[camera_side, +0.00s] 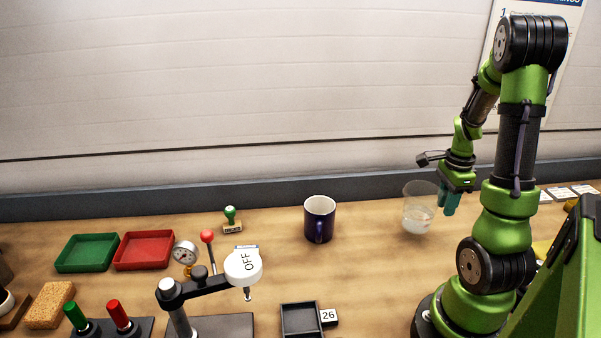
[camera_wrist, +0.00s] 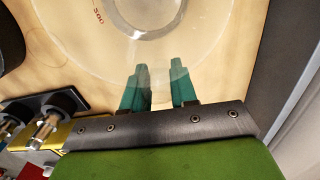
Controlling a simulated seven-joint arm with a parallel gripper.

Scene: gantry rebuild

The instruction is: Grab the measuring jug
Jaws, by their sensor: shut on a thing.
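The measuring jug (camera_side: 418,213) is clear, with something pale in its lower part. It is at the right of the side view, close to upright; I cannot tell whether its base touches the table. My gripper (camera_side: 448,210) is at the jug's right side, teal fingers pointing down. In the wrist view the jug (camera_wrist: 85,35) fills the top, with a red mark on its wall. The gripper fingers (camera_wrist: 160,68) are at its near wall, shut on that wall with a gap between them. The contact itself is partly hidden in the side view.
A dark blue mug (camera_side: 318,222) stands left of the jug. A black tray (camera_side: 301,320) is in front. The wall ledge runs behind.

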